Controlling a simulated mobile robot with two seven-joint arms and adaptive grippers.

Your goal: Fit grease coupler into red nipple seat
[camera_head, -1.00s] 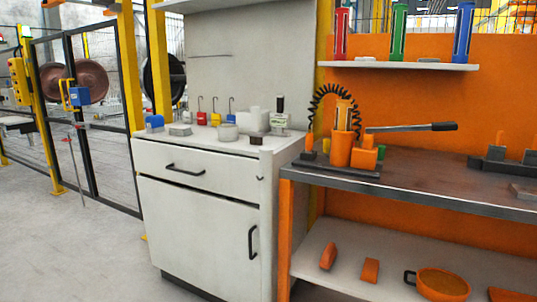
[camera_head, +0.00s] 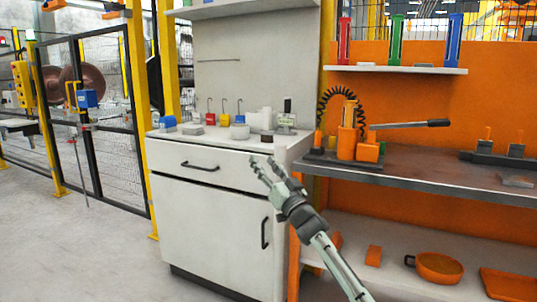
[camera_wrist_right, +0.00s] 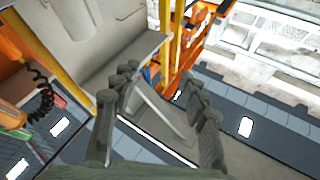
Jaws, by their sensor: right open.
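An orange grease pump (camera_head: 347,140) with a black coiled hose (camera_head: 328,98) and a lever stands on the workbench. The hose also shows at the left of the right wrist view (camera_wrist_right: 42,95). The hose's end comes down beside the pump; the grease coupler is too small to make out for sure. My right gripper (camera_head: 262,164) is open and empty, in front of the cabinet's right part. My left gripper is not in view.
The white cabinet (camera_head: 215,220) carries several small items, among them a dark round piece (camera_head: 267,135). The workbench (camera_head: 430,178) adjoins it on the right, with a lower shelf holding an orange pan (camera_head: 438,267). Open floor (camera_head: 90,255) lies at left.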

